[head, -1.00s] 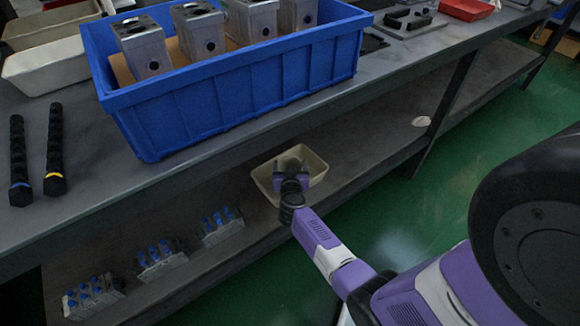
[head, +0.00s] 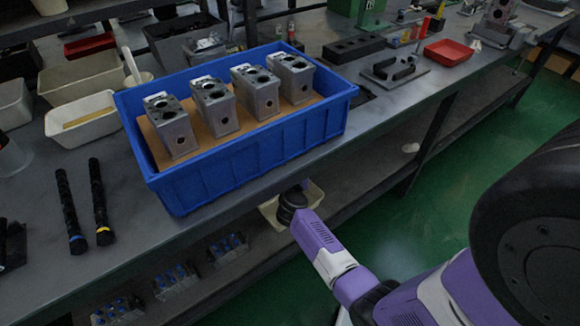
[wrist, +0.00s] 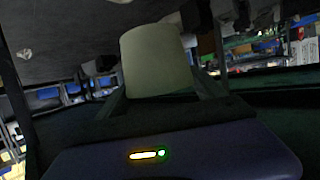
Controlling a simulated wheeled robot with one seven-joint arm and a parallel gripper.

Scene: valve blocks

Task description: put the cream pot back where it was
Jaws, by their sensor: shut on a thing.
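The cream pot (wrist: 157,58) fills the middle of the wrist view, between my gripper's two fingers. My gripper (wrist: 160,88) is shut on it. In the head view my gripper's dark wrist end (head: 291,203) is at the bench's front edge, in front of a cream tray (head: 268,209) on the lower shelf. The fingers and the pot cannot be made out there. I cannot tell how far the pot is from any surface.
A blue bin (head: 250,160) with several grey valve blocks stands on the bench (head: 140,190). Two black handles (head: 98,200) lie left of it. Blue-topped valve units (head: 175,281) sit on the lower shelf (head: 375,170). A small pale thing (head: 411,148) lies farther right, with bare shelf around it.

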